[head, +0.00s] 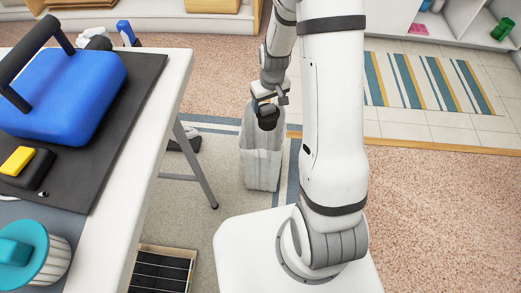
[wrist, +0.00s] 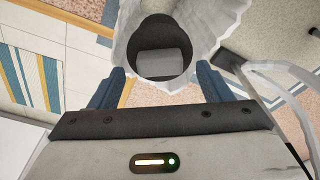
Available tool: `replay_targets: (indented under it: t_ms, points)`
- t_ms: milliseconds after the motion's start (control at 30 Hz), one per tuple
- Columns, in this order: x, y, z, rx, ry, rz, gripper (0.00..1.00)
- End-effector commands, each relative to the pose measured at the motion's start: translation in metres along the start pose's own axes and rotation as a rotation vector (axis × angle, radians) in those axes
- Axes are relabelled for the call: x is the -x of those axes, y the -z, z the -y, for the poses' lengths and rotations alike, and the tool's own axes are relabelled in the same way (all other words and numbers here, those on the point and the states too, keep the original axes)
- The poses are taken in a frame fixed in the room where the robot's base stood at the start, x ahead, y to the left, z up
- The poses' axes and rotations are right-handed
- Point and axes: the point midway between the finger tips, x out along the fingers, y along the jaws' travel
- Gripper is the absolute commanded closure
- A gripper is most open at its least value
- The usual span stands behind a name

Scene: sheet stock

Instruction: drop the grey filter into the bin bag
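The bin bag (head: 260,168) is a tall white sack standing open on the floor past the table. My gripper (head: 267,108) hangs over its mouth, pointing down. In the wrist view the white crinkled bag (wrist: 222,28) spreads beyond my blue fingers (wrist: 161,70). The fingers stand apart, with a narrow gap on each side of a dark round form. A paler grey block, seemingly the grey filter (wrist: 163,62), shows within that form. Its depth relative to the bag's mouth is unclear. In the head view a dark shape sits below my wrist; I cannot tell filter from fingers there.
A white table (head: 125,140) on the left carries a blue box with a black handle (head: 70,92), a yellow-and-black block (head: 24,165) and a teal-topped round container (head: 32,255). Its metal leg (head: 197,165) stands near the bag. Open floor lies to the right, with shelves behind.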

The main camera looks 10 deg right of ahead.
Motion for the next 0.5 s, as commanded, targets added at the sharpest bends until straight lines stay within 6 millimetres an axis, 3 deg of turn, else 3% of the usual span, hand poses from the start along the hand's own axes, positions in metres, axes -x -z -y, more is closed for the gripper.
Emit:
replay_targets:
  t_ms: [233,500]
  points:
    - [0.0,-0.0001,-0.0003,-0.001,0.0,0.0,0.08]
    - [0.0029,0.0001,-0.0004,-0.001,0.0,0.0,0.07]
